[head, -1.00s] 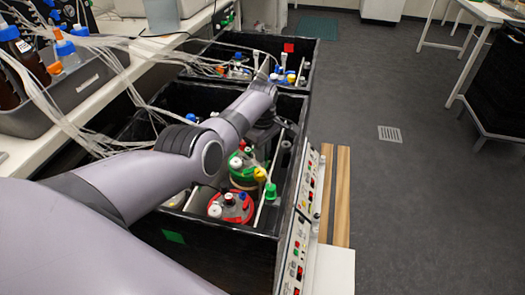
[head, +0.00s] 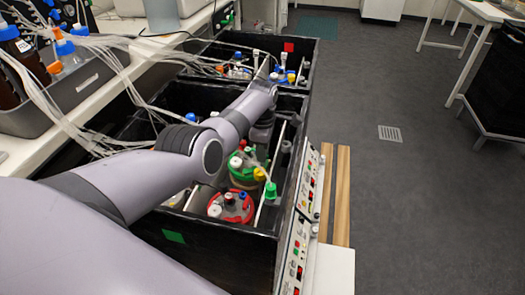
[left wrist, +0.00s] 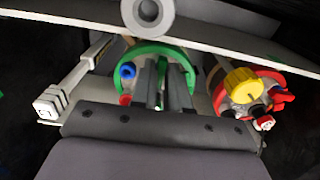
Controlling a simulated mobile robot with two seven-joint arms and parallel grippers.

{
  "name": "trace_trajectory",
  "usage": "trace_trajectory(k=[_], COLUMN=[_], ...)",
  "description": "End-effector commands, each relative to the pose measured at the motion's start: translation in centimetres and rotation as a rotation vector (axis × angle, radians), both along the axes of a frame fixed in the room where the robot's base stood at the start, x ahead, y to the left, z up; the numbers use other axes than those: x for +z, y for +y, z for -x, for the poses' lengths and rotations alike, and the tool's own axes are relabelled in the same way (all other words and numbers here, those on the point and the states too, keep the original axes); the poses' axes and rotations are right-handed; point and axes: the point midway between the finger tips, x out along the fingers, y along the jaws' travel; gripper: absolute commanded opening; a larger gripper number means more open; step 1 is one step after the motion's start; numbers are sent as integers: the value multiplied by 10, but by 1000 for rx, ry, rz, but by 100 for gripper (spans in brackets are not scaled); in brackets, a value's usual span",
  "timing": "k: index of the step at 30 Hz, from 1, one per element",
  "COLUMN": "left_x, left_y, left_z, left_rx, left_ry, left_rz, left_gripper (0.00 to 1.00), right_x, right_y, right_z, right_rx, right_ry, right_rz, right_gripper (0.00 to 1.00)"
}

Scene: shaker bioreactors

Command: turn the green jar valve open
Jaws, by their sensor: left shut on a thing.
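The green jar (head: 243,181) sits in the near black box, its lid ringed in green with several small caps. In the left wrist view, its green rim (left wrist: 148,50) shows behind my fingers, with a blue cap (left wrist: 127,71) and a red cap (left wrist: 125,99) to their left. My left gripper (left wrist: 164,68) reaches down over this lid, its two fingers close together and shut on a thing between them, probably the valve. The fingers and gray palm mostly hide what is held. In the head view, my left wrist (head: 262,132) is over the box. My right gripper is out of view.
A red-ringed jar (head: 231,208) stands nearer in the same box (head: 205,247). In the wrist view, a red-ringed jar with a yellow cap (left wrist: 242,84) is close on the right. Box walls and a pale bar (left wrist: 75,75) border the gripper. Tubes (head: 105,138) hang left.

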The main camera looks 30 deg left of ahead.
Motion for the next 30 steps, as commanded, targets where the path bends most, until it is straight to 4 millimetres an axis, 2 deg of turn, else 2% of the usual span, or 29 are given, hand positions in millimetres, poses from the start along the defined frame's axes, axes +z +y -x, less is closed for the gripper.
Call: trace_trajectory(k=[8,9,10,20,30], left_x=[1,1,1,4,49], left_y=[1,1,1,0,0], left_z=[0,0,0,0,0], left_rx=[1,1,0,-1,-1], left_ry=[0,0,0,0,-2], left_rz=[-1,-1,-1,0,-1], left_gripper=[0,24,27,27,27], right_x=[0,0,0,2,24], right_y=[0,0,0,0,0], right_z=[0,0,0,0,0], right_rx=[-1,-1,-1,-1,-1], right_ry=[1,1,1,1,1], right_rz=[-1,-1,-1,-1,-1], right_gripper=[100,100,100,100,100])
